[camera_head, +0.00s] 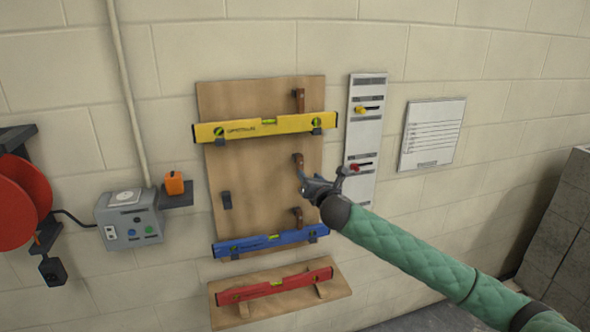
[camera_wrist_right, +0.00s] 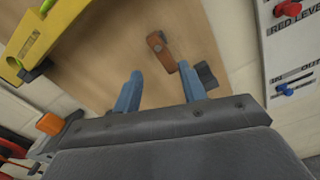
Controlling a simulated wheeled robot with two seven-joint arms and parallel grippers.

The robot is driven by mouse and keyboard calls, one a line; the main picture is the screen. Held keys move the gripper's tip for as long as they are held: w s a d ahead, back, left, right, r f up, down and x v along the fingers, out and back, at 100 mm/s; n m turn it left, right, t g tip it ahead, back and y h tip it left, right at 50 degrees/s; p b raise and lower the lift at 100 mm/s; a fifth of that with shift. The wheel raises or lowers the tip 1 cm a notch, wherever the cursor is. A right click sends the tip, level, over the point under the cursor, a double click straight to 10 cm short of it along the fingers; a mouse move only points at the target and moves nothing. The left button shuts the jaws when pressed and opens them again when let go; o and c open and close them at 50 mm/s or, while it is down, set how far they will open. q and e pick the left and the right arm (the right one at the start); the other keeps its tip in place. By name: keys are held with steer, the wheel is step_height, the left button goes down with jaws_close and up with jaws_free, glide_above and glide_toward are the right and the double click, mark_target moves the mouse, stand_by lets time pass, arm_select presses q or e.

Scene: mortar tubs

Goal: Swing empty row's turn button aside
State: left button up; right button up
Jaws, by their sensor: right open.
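The wooden board (camera_head: 262,165) on the wall carries a yellow level (camera_head: 265,126) on its upper row and a blue level (camera_head: 270,242) on its lower row. The middle row holds no level; its left dark bracket (camera_head: 226,200) is bare. This row's brown turn button (camera_head: 297,159) hangs above my right gripper (camera_head: 322,176). In the right wrist view the turn button (camera_wrist_right: 160,48) lies just beyond the open, empty fingers (camera_wrist_right: 160,77), apart from them as far as I can tell. A dark bracket (camera_wrist_right: 206,75) shows beside the right-hand finger. My left gripper is out of view.
More turn buttons sit above the yellow level (camera_head: 299,98) and above the blue level (camera_head: 297,214). A red level (camera_head: 275,288) rests on a lower wooden shelf (camera_head: 228,314). Right of the board are a white slider panel (camera_head: 362,135) and a paper sheet (camera_head: 432,133). A grey socket box (camera_head: 130,220) is at left.

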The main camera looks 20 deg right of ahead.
mark_target(301, 166)
steer(key=w+n+p, duration=0.1)
steer(key=w+n, duration=0.1)
steer(key=w, duration=0.1)
steer(key=w+n+p, duration=0.2)
steer(key=w, duration=0.2)
steer(key=shift+w, duration=0.1)
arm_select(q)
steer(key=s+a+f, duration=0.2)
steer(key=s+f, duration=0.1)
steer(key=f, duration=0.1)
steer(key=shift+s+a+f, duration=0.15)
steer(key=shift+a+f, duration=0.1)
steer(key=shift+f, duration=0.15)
arm_select(e)
steer(key=shift+w+f, duration=0.15)
steer(key=shift+w, duration=0.3)
steer(key=shift+a, duration=0.1)
jaws_close()
